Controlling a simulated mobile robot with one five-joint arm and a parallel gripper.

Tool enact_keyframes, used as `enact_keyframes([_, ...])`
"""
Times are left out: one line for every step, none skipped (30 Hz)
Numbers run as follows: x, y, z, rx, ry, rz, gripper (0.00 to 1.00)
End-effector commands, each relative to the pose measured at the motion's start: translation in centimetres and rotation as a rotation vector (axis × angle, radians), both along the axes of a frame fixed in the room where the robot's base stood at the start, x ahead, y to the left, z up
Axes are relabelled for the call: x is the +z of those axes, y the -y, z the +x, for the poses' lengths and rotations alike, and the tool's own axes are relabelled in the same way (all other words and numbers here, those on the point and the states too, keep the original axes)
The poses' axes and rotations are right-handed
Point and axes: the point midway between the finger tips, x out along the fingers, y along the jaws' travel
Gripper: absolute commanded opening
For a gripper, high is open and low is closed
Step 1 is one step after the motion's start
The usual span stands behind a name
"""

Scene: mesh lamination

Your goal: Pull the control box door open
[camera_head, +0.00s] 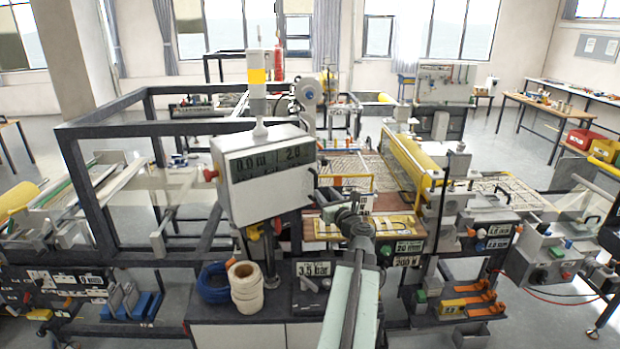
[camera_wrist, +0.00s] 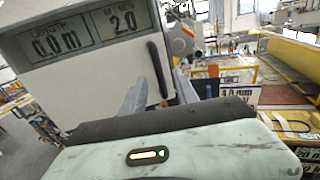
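The control box (camera_head: 268,182) is a pale box with a display of length and speed figures, tilted in the head view, below a yellow and white signal lamp. Its front door (camera_wrist: 85,85) fills the upper left of the wrist view and looks shut. A black bar handle (camera_wrist: 157,68) stands near the door's right edge. My gripper (camera_head: 328,196) is at the box's right side in the head view. In the wrist view its grey fingers are apart, one to the left and one to the right of the handle's lower end. I cannot tell whether either finger touches it.
A yellow roller (camera_head: 410,160) and machine bench lie to the right of the box. A dark frame (camera_head: 85,180) stands to the left. Blue and cream rolls (camera_head: 245,285) sit on a cabinet below the box.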

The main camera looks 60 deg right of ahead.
Motion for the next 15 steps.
enact_keyframes([-0.1,0.0,0.1,0.000,0.001,0.001,0.36])
enact_keyframes([-0.1,0.0,0.2,0.001,0.000,0.000,0.36])
enact_keyframes([-0.1,0.1,0.4,0.003,-0.001,-0.001,0.36])
enact_keyframes([-0.1,0.2,0.5,0.003,-0.001,-0.001,0.36])
enact_keyframes([-0.1,0.4,0.8,0.004,-0.002,-0.001,0.36])
enact_keyframes([-0.1,0.6,1.2,0.004,-0.002,-0.001,0.36])
enact_keyframes([-0.1,0.9,1.5,0.005,-0.003,-0.002,0.36])
enact_keyframes([-0.1,1.2,1.9,0.005,-0.003,-0.002,0.36])
enact_keyframes([-0.1,1.6,2.5,0.006,-0.003,-0.002,0.36])
enact_keyframes([-0.1,1.9,2.9,0.007,-0.003,-0.003,0.36])
enact_keyframes([-0.1,2.3,3.4,0.007,-0.003,-0.003,0.36])
enact_keyframes([-0.1,2.7,4.1,0.007,-0.004,-0.002,0.36])
enact_keyframes([-0.1,3.1,4.6,0.007,-0.004,-0.002,0.36])
enact_keyframes([-0.1,3.4,5.0,0.007,-0.004,-0.002,0.36])
enact_keyframes([-0.1,3.8,5.6,0.007,-0.005,-0.003,0.36])
